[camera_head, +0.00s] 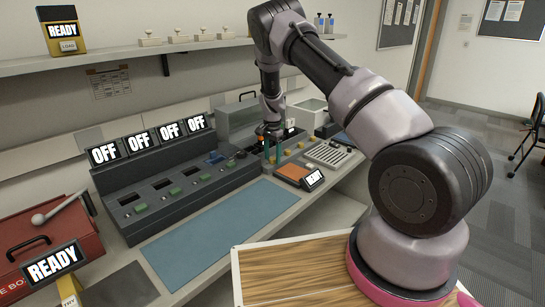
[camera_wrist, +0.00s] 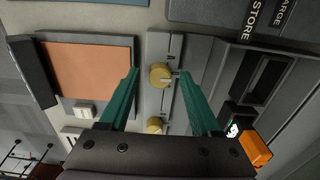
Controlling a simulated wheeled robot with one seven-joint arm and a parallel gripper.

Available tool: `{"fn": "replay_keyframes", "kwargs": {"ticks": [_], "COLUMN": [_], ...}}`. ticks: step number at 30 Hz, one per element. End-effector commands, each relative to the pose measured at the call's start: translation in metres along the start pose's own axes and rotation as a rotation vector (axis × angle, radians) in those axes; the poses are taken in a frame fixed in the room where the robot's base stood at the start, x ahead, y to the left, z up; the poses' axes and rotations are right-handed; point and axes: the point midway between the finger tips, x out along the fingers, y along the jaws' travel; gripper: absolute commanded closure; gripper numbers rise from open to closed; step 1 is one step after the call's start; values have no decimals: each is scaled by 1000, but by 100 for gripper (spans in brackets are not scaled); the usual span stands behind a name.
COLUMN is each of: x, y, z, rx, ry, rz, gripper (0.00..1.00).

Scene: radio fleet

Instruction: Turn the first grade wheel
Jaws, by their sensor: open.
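Two yellow round knobs, which look like the grade wheels, sit in a row on a narrow grey strip in the wrist view: one (camera_wrist: 160,76) with a pale pointer mark, and another (camera_wrist: 155,125) closer to my gripper's body. Nothing visible labels which is first. My gripper (camera_wrist: 160,73) is open, with its green fingertips on either side of the upper knob and a gap on each side. I cannot tell how far above the strip the tips are. In the head view my gripper (camera_head: 272,156) points down at the console, and its arm and fingers hide the knobs.
An orange pad (camera_wrist: 88,72) lies left of the knobs. A dark slot (camera_wrist: 263,80) and a small orange block (camera_wrist: 255,150) are at right. A console with several OFF displays (camera_head: 104,154), a blue mat (camera_head: 215,230) and a red box (camera_head: 50,243) are at left.

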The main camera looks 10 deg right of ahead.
Motion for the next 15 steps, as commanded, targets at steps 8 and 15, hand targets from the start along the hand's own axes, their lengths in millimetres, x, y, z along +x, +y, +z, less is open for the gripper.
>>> {"fn": "replay_keyframes", "kwargs": {"ticks": [8,15], "x": [0,-1], "y": [0,0], "z": [0,0], "rx": [0,-18], "ry": [0,1], "rz": [0,0], "gripper": [100,100]}}
